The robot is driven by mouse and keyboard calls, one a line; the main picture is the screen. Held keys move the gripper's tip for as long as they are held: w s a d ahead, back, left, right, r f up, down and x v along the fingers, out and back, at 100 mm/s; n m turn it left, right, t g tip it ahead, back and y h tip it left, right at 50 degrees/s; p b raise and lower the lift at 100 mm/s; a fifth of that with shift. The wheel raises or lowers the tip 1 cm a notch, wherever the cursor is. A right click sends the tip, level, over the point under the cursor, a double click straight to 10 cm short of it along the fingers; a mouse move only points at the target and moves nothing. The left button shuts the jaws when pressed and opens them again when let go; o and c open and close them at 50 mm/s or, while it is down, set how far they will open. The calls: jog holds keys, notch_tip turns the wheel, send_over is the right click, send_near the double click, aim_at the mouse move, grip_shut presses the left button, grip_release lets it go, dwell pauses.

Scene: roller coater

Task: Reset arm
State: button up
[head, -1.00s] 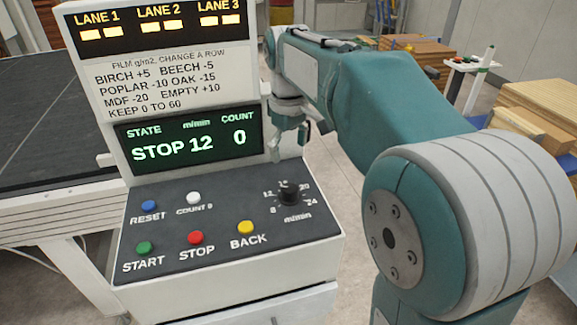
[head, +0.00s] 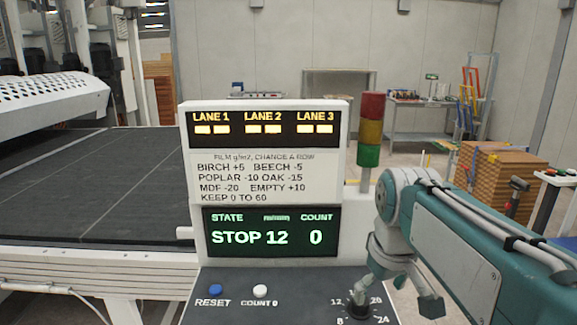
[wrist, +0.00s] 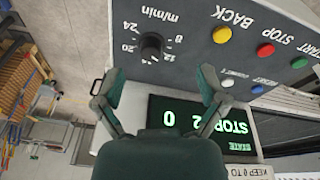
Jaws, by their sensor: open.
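The green-lit screen (head: 262,235) reads STOP, 12 and count 0. The blue RESET button (head: 215,290) and white COUNT 0 button (head: 260,291) show at the bottom of the head view. In the wrist view, the yellow BACK (wrist: 222,34), red STOP (wrist: 265,50) and green START (wrist: 299,62) buttons appear upside down. I see no finger touching the panel.
A stack light (head: 370,130) rises behind the console's right side. A dark conveyor bed (head: 90,195) lies to the left. Wood stacks (head: 495,185) and a workbench (head: 425,105) stand behind at right. Floor between the console and wood stacks looks clear.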

jog(key=s+f+m+t, duration=0.3)
jog(key=s+f, duration=0.4)
jog(key=s, duration=0.5)
jog(key=shift+s+m, duration=0.2)
jog(key=shift+m, duration=0.1)
dwell(1.5)
